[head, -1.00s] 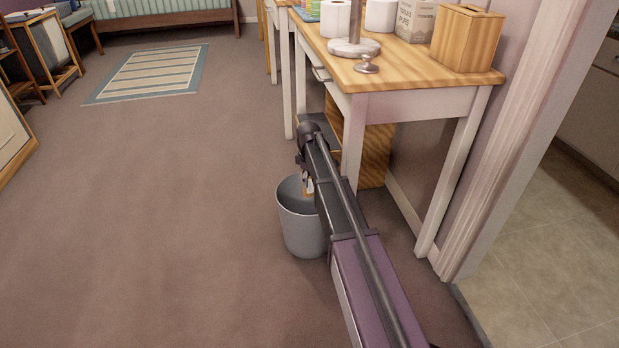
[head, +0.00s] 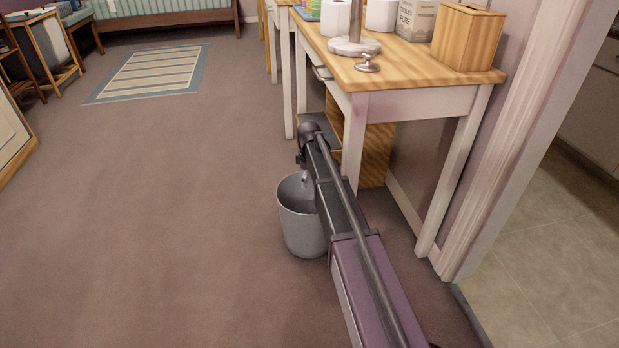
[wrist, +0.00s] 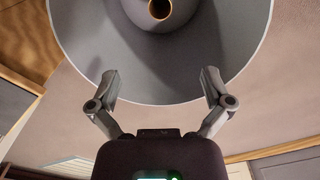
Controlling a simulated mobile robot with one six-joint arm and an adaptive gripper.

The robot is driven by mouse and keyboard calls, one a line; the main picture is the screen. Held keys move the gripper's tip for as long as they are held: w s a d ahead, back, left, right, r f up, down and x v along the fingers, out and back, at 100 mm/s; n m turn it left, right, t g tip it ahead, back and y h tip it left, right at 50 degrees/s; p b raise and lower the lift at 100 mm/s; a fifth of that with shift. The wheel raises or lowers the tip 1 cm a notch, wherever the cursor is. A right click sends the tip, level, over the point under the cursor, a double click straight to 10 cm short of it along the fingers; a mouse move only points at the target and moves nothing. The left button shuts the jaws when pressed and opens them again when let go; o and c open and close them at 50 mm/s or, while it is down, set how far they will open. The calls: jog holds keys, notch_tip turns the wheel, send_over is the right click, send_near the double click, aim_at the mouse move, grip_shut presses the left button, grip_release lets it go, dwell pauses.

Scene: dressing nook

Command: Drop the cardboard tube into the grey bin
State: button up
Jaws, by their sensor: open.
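The grey bin (head: 302,232) stands upright on the carpet, beside the front leg of the wooden-topped table. My gripper (wrist: 160,76) is open and empty, its two fingers spread over the bin's mouth. In the wrist view the bin's grey inside (wrist: 88,45) fills the upper middle. A small round brown end, which looks like the cardboard tube (wrist: 158,9), shows inside the bin at the top edge, apart from my fingers. The rest of the tube is cut off or hidden. In the head view my arm covers part of the bin, and the tube is not visible there.
The wooden-topped table (head: 420,79) stands behind and right of the bin, with white rolls, a paper bag (head: 416,20) and a wooden tissue box (head: 467,37) on it. A wooden crate (head: 376,150) is beneath it. Open carpet lies to the left.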

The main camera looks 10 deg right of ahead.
dwell(0.3)
notch_tip(320, 180, up, 7)
jog(key=p, duration=0.7)
dwell(0.6)
jog(key=s+r+m+p, duration=0.4)
jog(key=s+r+p, duration=0.1)
jog(key=s, duration=0.5)
jog(key=s+r+m+p, duration=0.3)
jog(key=s+r+p, duration=0.2)
jog(key=s, duration=0.5)
jog(key=s+r+m+p, duration=0.4)
jog(key=s+r+p, duration=0.1)
jog(key=s, duration=0.4)
notch_tip(320, 180, up, 37)
jog(key=p, duration=3.6)
jog(key=shift+f+p, duration=0.15)
jog(key=shift+p, duration=0.25)
